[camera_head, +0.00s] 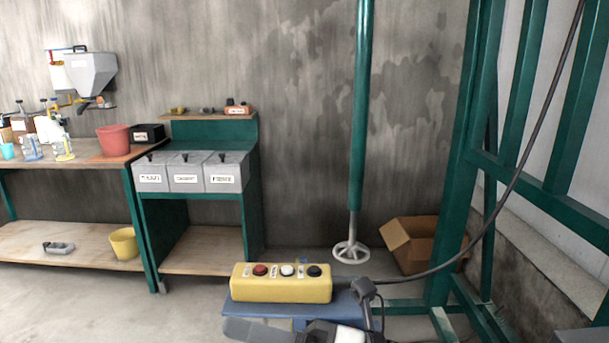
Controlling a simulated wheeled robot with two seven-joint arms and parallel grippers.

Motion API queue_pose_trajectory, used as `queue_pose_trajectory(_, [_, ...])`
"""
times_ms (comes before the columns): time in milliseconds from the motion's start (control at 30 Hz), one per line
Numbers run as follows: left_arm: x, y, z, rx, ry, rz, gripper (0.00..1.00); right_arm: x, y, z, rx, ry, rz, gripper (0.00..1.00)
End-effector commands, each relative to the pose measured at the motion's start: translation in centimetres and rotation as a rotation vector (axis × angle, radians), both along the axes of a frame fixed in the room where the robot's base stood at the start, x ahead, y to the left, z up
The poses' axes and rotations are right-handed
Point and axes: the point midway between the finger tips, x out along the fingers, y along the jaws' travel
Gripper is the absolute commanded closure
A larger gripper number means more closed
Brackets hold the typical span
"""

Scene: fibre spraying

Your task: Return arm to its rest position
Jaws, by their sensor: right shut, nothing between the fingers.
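My right gripper (245,329) shows at the bottom edge, just below the blue stand that carries a yellow control box (280,288). Its grey fingers point left and are closed, with nothing between them. The lower part of this gripper and most of its arm are cut off by the frame. The yellow box has red, white and black buttons on top, and the gripper looks apart from it. My left gripper and left arm are not in view.
A black cable runs from the yellow box to the green steel frame (526,185) at right. A green post (358,110) stands behind. An open cardboard box (415,246), a cabinet with grey bins (188,174) and a workbench (62,161) line the wall. Floor at left is clear.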

Motion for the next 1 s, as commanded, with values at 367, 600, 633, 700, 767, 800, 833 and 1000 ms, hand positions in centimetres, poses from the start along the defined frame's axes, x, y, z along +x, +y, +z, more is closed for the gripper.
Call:
queue_pose_trajectory(367, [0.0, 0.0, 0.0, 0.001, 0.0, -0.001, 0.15, 5.2, -15.1, -18.3, 0.873, 1.444, -0.623, 1.0])
queue_pose_trajectory(600, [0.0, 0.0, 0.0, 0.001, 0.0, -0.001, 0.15, -2.0, -19.4, -30.3, 1.096, 1.979, -0.915, 1.0])
queue_pose_trajectory(633, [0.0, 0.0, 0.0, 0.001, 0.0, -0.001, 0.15, -2.9, -19.6, -31.2, 1.112, 2.022, -0.938, 1.0])
queue_pose_trajectory(700, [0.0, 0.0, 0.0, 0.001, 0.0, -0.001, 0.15, -4.4, -20.0, -32.6, 1.139, 2.095, -0.977, 1.0])
queue_pose_trajectory(767, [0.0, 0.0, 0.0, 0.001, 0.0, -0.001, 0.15, -5.2, -20.1, -33.4, 1.154, 2.135, -0.998, 1.0])
queue_pose_trajectory(800, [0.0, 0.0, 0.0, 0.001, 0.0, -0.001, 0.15, -5.6, -20.2, -33.6, 1.159, 2.151, -1.006, 1.0])
queue_pose_trajectory(833, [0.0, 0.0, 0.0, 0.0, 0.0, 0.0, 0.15, -5.7, -20.2, -33.8, 1.162, 2.159, -1.01, 1.0])
queue_pose_trajectory(1000, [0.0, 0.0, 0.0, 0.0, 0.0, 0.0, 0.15, -5.8, -20.2, -33.8, 1.163, 2.165, -1.012, 1.0])
